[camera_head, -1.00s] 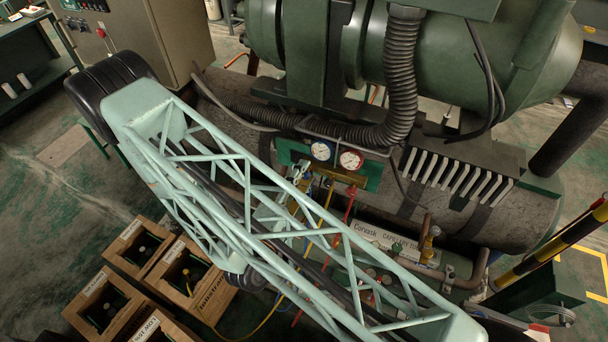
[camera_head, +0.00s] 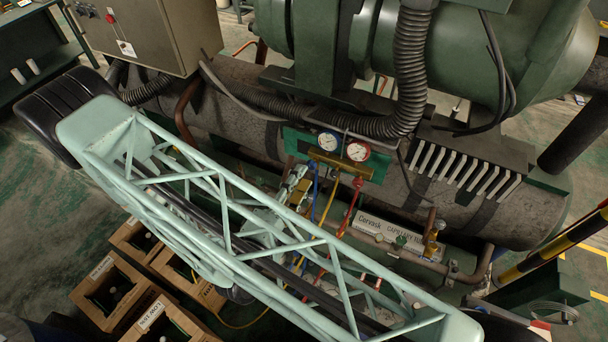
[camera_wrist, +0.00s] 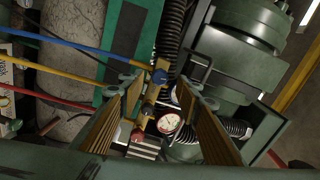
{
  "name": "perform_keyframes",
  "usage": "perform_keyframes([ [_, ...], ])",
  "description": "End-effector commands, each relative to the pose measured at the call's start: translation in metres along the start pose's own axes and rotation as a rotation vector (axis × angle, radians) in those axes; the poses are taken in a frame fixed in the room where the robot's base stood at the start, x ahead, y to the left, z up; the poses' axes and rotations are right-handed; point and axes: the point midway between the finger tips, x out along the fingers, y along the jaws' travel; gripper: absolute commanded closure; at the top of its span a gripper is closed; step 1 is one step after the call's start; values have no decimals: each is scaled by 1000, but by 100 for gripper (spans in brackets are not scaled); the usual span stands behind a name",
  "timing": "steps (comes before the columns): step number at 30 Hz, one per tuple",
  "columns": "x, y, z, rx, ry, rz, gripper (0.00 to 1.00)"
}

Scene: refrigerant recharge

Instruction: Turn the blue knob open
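The blue knob (camera_wrist: 159,77) shows in the wrist view at the end of a brass manifold (camera_wrist: 149,107), between and beyond my fingertips. My gripper (camera_wrist: 158,86) is open, with a ribbed finger pad on each side and nothing held. Whether a fingertip touches the knob is not clear. A red knob (camera_wrist: 137,135) sits at the other end of the manifold. In the head view, the manifold (camera_head: 326,162) lies below a blue-rimmed gauge (camera_head: 329,142) and a red-rimmed gauge (camera_head: 358,150). My gripper (camera_head: 297,180) is left of it there; the blue knob cannot be made out.
Blue (camera_wrist: 85,47), yellow (camera_wrist: 60,70) and red (camera_wrist: 50,98) hoses run off left in the wrist view. A thick corrugated hose (camera_head: 410,75) hangs near the gauges. Wooden crates (camera_head: 110,292) stand on the floor at lower left. A grey cabinet (camera_head: 150,35) stands behind.

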Motion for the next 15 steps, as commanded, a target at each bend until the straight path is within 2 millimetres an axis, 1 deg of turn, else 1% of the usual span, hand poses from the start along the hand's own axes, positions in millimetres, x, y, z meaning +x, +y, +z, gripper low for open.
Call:
perform_keyframes([
  [15, -39, 0, 0, 0, -2, 1, 69],
])
